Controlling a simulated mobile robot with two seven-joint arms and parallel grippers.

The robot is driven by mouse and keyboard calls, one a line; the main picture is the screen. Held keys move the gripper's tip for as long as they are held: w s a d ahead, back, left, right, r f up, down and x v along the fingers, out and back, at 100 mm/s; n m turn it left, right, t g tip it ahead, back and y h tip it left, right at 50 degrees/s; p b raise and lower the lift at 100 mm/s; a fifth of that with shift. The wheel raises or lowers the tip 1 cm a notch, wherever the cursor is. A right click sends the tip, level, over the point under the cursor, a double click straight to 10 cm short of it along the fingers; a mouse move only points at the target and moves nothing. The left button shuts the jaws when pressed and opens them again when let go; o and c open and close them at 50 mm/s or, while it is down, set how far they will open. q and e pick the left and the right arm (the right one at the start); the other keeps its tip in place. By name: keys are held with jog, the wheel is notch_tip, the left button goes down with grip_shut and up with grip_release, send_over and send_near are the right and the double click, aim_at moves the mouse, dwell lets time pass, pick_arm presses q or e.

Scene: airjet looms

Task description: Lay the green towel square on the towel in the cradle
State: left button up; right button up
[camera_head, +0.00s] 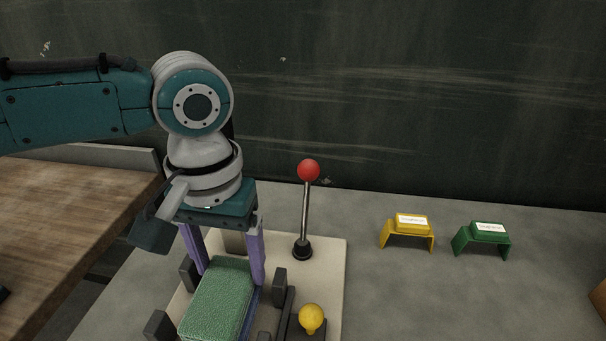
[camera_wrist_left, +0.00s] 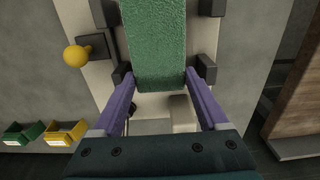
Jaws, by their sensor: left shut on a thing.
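The green towel (camera_head: 218,297) is a flat, textured block between the purple fingers of my left gripper (camera_head: 228,273). In the left wrist view the green towel (camera_wrist_left: 156,42) fills the space between the fingers of my left gripper (camera_wrist_left: 158,98), which is shut on it. A strip of blue-purple (camera_head: 250,312) shows along the towel's right edge, low in the cradle; it may be the towel below. The dark blocks of the cradle (camera_head: 280,285) stand around the green towel on a pale base plate. I cannot tell whether the green towel touches what is under it. My right gripper is not in view.
A lever with a red ball (camera_head: 308,170) stands upright behind the cradle. A yellow knob (camera_head: 311,318) is at the cradle's right front. A yellow stand (camera_head: 408,230) and a green stand (camera_head: 483,237) are to the right. A wooden table (camera_head: 60,220) is at left.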

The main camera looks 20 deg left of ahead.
pick_arm(q)
jog(key=shift+f+b, duration=0.3)
jog(key=shift+f, duration=0.5)
jog(key=o, duration=1.3)
jog(key=shift+c, duration=0.2)
